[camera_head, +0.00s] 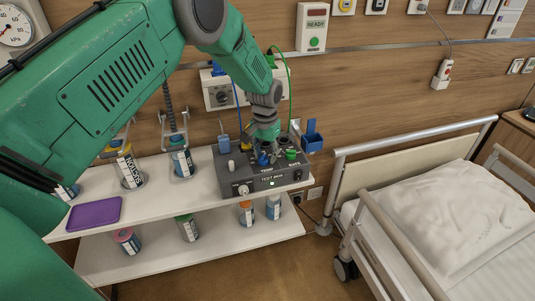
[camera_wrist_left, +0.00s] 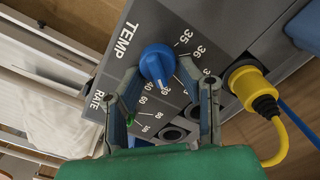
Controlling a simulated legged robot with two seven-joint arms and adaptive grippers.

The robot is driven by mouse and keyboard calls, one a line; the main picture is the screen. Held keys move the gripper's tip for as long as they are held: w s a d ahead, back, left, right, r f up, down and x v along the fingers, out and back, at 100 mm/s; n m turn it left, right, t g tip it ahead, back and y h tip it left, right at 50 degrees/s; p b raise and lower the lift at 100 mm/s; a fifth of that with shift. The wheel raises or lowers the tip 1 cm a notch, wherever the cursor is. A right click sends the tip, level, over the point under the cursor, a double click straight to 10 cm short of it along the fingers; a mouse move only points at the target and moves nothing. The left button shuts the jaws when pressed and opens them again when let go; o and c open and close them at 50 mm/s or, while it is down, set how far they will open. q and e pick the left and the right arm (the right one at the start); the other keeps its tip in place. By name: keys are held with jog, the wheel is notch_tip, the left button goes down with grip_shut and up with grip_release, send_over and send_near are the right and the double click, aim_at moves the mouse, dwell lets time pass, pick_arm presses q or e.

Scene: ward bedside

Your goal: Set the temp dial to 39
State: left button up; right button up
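The test box (camera_head: 264,182) is a dark grey unit on the upper shelf in the head view. Its blue TEMP dial (camera_wrist_left: 157,66) shows in the left wrist view, with a printed scale including 35, 36 and 40 around it. Which number the dial points to is not clear. My left gripper (camera_wrist_left: 170,82) is open, its two fingertips apart on either side of the blue dial's lower part; I cannot tell whether they touch it. In the head view my left gripper (camera_head: 264,146) is above the box and partly hides its top. My right gripper is not in view.
A green RATE dial (camera_wrist_left: 130,119) lies beside the left finger. A yellow plug (camera_wrist_left: 250,87) with a cable sits close to the right finger. Bottles and a purple tray (camera_head: 94,213) stand on the white shelf (camera_head: 160,205). A bed (camera_head: 440,220) is at right.

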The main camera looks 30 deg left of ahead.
aim_at(263, 156)
pick_arm(q)
jog(key=shift+o, duration=1)
jog(key=shift+s, duration=0.45)
jog(key=shift+s+d+r, duration=0.1)
jog(key=shift+s+r, duration=0.1)
jog(key=shift+r, duration=0.05)
jog(key=shift+w, duration=0.15)
jog(key=shift+w+r, duration=0.2)
notch_tip(263, 156, up, 12)
jog(key=shift+s+f, duration=0.15)
jog(key=shift+s, duration=0.2)
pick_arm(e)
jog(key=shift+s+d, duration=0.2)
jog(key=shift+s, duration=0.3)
pick_arm(q)
jog(key=shift+f, duration=0.1)
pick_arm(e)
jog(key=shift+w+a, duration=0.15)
